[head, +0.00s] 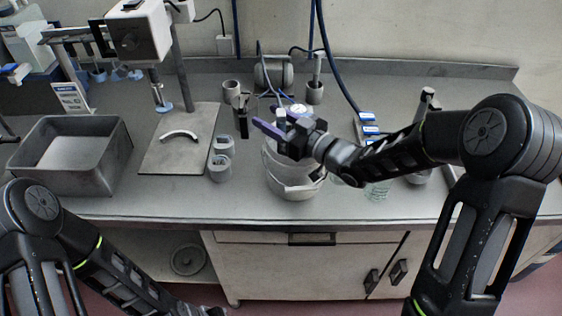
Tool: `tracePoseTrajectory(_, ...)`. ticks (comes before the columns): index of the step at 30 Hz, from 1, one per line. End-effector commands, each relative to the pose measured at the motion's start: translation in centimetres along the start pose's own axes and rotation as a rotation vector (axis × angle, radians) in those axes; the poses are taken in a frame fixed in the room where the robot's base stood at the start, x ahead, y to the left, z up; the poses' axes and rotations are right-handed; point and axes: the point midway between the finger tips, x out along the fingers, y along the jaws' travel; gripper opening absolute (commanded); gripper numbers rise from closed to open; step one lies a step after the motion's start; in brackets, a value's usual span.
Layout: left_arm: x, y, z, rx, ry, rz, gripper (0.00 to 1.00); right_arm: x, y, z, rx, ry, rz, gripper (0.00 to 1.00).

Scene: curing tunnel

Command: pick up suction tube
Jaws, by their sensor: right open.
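My right gripper (268,118) is over the middle of the counter, with its purple fingers pointing left and back. It is open, and I see nothing between the fingers. It hangs above a pale round bowl (291,189) and hides part of it. A thin grey tube (261,62) curves up behind the gripper and may be the suction tube; its lower end is hidden by the gripper. My left arm comes in low at the left, below the counter's front edge, and its gripper is out of the picture.
A grey metal basin (75,188) stands at the left. A stand's flat base (165,158) holds a curved white piece (179,134). Small grey cups (220,168) sit left of the bowl. A dark blue hose (335,65) hangs behind the right arm. The counter's front strip is clear.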

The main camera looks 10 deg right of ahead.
Motion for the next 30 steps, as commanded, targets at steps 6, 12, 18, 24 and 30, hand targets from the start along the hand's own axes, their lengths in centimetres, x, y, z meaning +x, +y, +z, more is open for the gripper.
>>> tracePoseTrajectory(6, 0.04, -0.02, 0.02, 0.000, 0.000, 0.000, 0.36, 0.08, -0.01, 0.06, 0.000, 0.000, 0.000, 0.48)
tracePoseTrajectory(12, 0.04, -0.01, 0.02, 0.000, 0.000, 0.000, 0.36, 0.06, -0.01, 0.06, 0.000, 0.000, 0.000, 0.48)
tracePoseTrajectory(18, 0.04, -0.01, 0.02, 0.000, 0.000, 0.000, 0.36, 0.05, -0.01, 0.05, 0.000, 0.000, 0.000, 0.46)
tracePoseTrajectory(24, 0.03, 0.00, 0.02, 0.000, 0.000, 0.000, 0.36, 0.05, -0.01, 0.05, 0.000, 0.000, 0.000, 0.30)
tracePoseTrajectory(30, 0.03, 0.00, 0.01, 0.000, 0.000, 0.000, 0.36, 0.05, -0.01, 0.05, 0.000, 0.000, 0.000, 0.14)
